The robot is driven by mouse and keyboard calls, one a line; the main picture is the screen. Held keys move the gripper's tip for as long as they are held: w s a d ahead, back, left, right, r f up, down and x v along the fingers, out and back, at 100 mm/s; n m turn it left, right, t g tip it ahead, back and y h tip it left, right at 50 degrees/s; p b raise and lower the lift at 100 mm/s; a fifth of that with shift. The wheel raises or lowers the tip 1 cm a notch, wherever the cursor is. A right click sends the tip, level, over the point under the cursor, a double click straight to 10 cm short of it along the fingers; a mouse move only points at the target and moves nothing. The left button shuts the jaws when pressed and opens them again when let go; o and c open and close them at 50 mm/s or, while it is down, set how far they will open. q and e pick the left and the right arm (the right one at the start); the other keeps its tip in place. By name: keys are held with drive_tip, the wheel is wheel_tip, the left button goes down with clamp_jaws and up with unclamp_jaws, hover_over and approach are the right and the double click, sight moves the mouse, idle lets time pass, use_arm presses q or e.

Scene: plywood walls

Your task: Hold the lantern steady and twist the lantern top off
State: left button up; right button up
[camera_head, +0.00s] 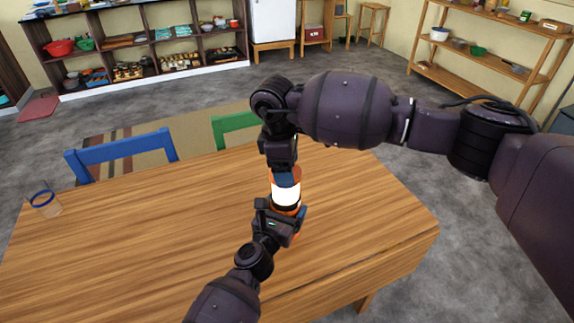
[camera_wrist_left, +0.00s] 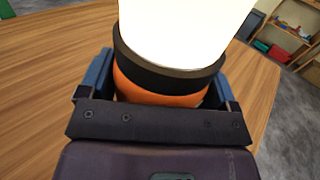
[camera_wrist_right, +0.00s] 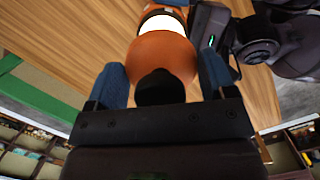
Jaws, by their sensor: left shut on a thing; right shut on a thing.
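The lantern (camera_head: 286,193) stands upright on the wooden table, with a glowing white middle and an orange base with a black band. My left gripper (camera_head: 283,217) is shut around the lower part; in the left wrist view the blue fingers sit on both sides of the orange base (camera_wrist_left: 160,92). My right gripper (camera_head: 285,172) comes down from above, shut on the orange lantern top (camera_wrist_right: 163,55). In the right wrist view a black knob (camera_wrist_right: 160,88) on the top lies between the blue fingers. The top sits against the white part.
The wooden table (camera_head: 130,240) is mostly clear around the lantern. Blue (camera_head: 125,155) and green (camera_head: 233,125) chairs are at the far edge. Shelves line the walls.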

drive_tip(key=shift+m, duration=0.6)
drive_tip(key=shift+s+a, duration=0.1)
drive_tip(key=shift+a+m, duration=0.1)
drive_tip(key=shift+m, duration=0.5)
drive_tip(key=shift+m+g, duration=0.3)
drive_tip(key=shift+m, duration=0.3)
drive_tip(key=shift+d+f, duration=0.15)
drive_tip(key=shift+d, duration=0.05)
drive_tip(key=o, duration=0.9)
drive_tip(key=shift+r+n, duration=0.25)
drive_tip(key=shift+n, duration=0.35)
